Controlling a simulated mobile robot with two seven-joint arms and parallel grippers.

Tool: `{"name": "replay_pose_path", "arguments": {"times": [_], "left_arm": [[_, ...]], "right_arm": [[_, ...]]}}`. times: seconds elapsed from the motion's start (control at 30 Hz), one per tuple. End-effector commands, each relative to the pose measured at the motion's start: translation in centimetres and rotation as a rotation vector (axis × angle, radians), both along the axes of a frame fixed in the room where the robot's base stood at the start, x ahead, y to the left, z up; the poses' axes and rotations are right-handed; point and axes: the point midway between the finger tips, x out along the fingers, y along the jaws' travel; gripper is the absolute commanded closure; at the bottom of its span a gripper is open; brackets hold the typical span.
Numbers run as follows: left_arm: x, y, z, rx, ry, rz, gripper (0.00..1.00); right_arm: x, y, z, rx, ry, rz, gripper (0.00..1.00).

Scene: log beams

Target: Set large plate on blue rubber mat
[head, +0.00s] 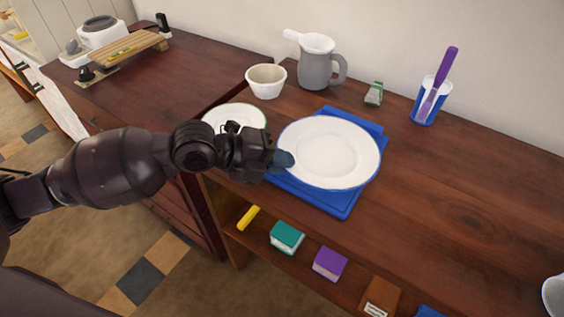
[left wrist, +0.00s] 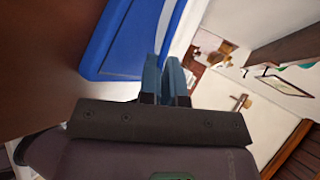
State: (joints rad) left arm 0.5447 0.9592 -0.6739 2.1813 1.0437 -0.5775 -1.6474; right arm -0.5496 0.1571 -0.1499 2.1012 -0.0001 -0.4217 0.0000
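The large white plate (head: 328,152) with a thin blue rim is over the blue rubber mat (head: 340,204) on the wooden counter. It covers most of the mat, whose back and front corners show. I cannot tell whether the plate rests flat on the mat or is slightly above it. My left gripper (head: 284,159) is at the plate's left rim, its blue-grey fingertips closed on the edge. In the left wrist view the fingers (left wrist: 166,78) are close together beside the white plate (left wrist: 150,22) and blue mat (left wrist: 108,45). My right gripper is not in view.
A smaller green-rimmed plate (head: 235,117) lies just left, behind my gripper. A white bowl (head: 266,81), grey pitcher (head: 316,69), green-and-white item (head: 374,94) and blue-based cup (head: 430,103) stand behind. The counter's right side is mostly clear.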

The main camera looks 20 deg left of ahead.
Motion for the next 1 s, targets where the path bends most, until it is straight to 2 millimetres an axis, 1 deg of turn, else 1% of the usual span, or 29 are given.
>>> {"name": "replay_pose_path", "arguments": {"times": [0.03, 0.07, 0.3, 0.43, 0.47, 0.5, 0.83, 1.0], "left_arm": [[0.0, 0.0, -0.7, -0.002, 0.003, 0.002, 1.0], [0.0, 0.0, -0.9, -0.001, 0.002, 0.001, 1.0], [0.0, 0.0, -0.8, 0.0, -0.002, 0.0, 1.0], [0.0, 0.0, -1.1, 0.0, 0.0, 0.0, 1.0], [0.0, 0.0, -1.1, 0.001, 0.0, 0.0, 0.91], [0.0, 0.0, -1.0, 0.0, 0.0, 0.0, 0.84], [0.0, 0.0, -0.7, 0.0, -0.002, 0.0, 0.84], [-0.4, 1.0, -0.3, 0.002, -0.001, 0.001, 0.84]], "right_arm": [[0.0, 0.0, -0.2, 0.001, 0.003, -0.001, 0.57], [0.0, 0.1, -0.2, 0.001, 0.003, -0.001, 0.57], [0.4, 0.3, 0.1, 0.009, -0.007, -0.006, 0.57], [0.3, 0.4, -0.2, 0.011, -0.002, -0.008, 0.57], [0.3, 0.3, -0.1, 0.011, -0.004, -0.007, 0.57], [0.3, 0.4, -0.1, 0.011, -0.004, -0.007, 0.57], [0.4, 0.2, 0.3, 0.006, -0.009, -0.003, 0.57], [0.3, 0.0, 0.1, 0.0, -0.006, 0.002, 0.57]]}}
